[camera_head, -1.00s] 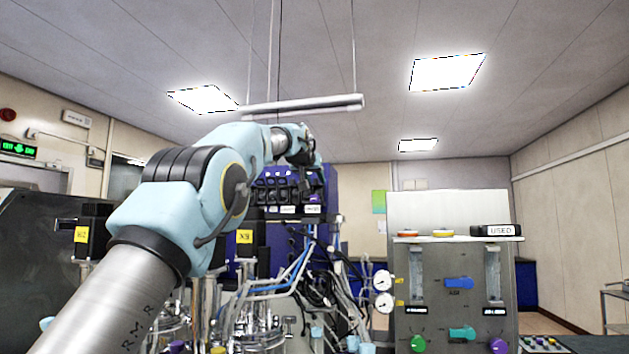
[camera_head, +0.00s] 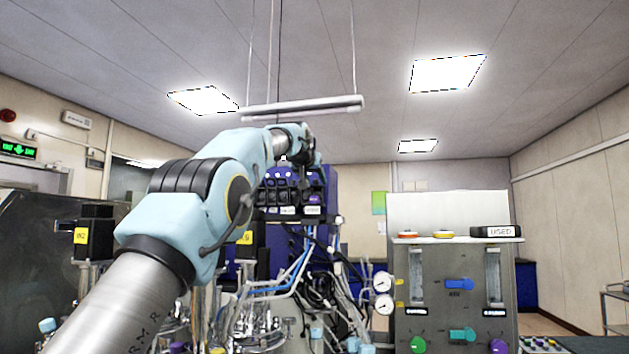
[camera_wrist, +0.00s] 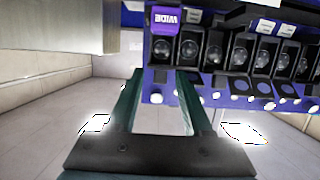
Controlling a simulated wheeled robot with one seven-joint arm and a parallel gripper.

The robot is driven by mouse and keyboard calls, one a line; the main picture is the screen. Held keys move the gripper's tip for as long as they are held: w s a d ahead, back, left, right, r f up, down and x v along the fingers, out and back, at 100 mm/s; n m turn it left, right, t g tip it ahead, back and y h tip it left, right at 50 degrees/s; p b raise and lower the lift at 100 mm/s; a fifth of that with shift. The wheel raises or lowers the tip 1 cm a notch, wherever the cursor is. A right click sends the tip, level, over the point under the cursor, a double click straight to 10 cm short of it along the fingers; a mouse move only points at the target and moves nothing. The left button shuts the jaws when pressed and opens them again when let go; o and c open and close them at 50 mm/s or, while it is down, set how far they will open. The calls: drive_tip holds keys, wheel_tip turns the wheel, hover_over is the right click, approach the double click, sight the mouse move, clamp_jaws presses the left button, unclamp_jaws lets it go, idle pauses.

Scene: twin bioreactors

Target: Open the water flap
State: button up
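A row of dark flaps with round, glassy fronts runs along a blue-purple unit (camera_head: 327,190) behind the reactors. In the wrist view this row (camera_wrist: 240,55) fills the upper right, tilted. One flap at its left end carries a purple label (camera_wrist: 165,20); its writing looks upside down. I cannot read which flap is the water one. My gripper (camera_wrist: 160,75) is open and empty, with two dark green fingers apart. Its fingertips lie just beside the purple-labelled end of the row; contact cannot be judged. In the head view my wrist hides part of the row and the fingers are not clear.
Tubes and cables (camera_head: 290,285) hang below the unit above glass and metal vessels. A grey gas panel (camera_head: 455,290) with gauges and coloured knobs stands to the right. A metal rail (camera_head: 300,105) hangs overhead near my wrist. The room farther right is open.

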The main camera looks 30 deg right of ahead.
drive_tip(key=shift+s+a, duration=0.1)
drive_tip(key=shift+s+a+b, duration=0.15)
drive_tip(key=shift+s+b, duration=0.05)
drive_tip(key=shift+b, duration=0.2)
drive_tip(key=b+v, duration=0.5)
drive_tip(key=v, duration=0.5)
drive_tip(key=shift+r, duration=0.1)
drive_tip(key=shift+a, duration=0.1)
